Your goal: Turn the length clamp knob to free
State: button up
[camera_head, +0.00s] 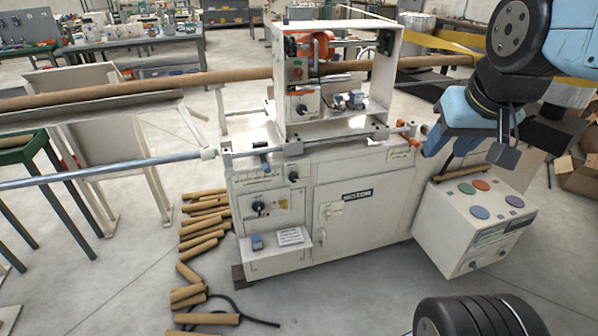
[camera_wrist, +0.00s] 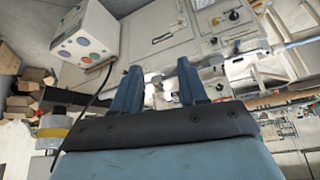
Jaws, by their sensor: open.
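The winder (camera_head: 345,215) stands in the middle of the head view, with several dark knobs on its white panels. One knob (camera_head: 258,207) is on the lower left panel, one (camera_head: 293,177) is above it, and one (camera_head: 301,108) is on the upper housing. Orange-red handles (camera_head: 405,124) sit at the right end of the top rail. I cannot tell which is the length clamp knob. My gripper (camera_head: 440,140) is in the air right of the winder, touching nothing visible. In the wrist view my gripper (camera_wrist: 158,84) is open and empty, fingers apart, with the winder beyond.
A white control box (camera_head: 475,222) with coloured round buttons stands below my gripper. A long brown tube (camera_head: 150,90) and a metal bar (camera_head: 100,172) extend left. Cardboard tubes (camera_head: 205,220) lie on the floor. Cardboard boxes (camera_head: 578,165) are at right. The front floor is mostly clear.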

aim_at(295, 181)
jog(key=shift+w+a, duration=0.15)
jog(key=shift+a, duration=0.05)
